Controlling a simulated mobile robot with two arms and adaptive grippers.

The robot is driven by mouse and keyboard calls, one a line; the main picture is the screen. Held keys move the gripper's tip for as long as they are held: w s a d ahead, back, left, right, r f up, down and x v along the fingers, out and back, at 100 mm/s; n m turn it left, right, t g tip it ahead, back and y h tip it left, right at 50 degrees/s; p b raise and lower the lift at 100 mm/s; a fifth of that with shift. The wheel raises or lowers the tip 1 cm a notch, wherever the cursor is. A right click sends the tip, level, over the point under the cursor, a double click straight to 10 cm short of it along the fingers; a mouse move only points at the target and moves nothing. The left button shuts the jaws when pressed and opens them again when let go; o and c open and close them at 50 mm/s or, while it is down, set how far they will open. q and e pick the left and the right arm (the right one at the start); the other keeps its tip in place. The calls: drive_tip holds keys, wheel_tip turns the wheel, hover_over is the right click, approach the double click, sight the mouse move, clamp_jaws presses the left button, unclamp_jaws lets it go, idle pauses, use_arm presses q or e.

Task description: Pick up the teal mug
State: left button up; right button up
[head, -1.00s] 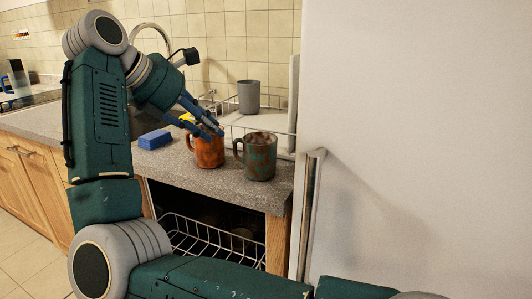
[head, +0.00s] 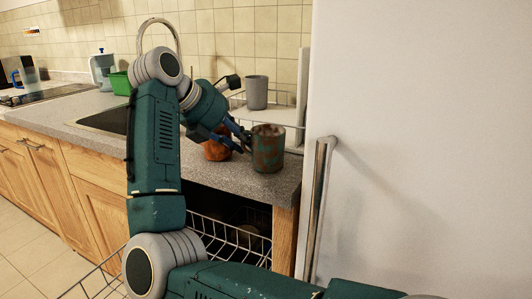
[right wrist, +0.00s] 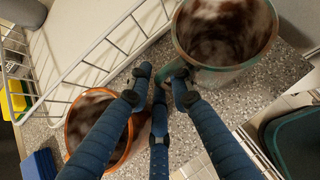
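The teal mug (head: 268,150), teal with rusty brown patches, stands upright on the counter near the fridge. In the right wrist view the teal mug (right wrist: 222,68) is at the top right, its handle pointing toward my fingers. My right gripper (head: 241,140) is at the mug's left side. In the wrist view its three blue fingers (right wrist: 161,76) are spread apart at the handle, and whether they touch it is unclear. My left gripper is not in view.
An orange mug (head: 216,150) stands just left, partly hidden by my right gripper; it lies under the fingers in the wrist view (right wrist: 88,120). A wire dish rack (head: 290,122) with a grey cup (head: 257,92) is behind. The fridge (head: 420,150) closes off the right.

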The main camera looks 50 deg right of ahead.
drive_tip(key=shift+c, duration=0.6)
clamp_jaws()
drive_tip(key=shift+r, duration=0.15)
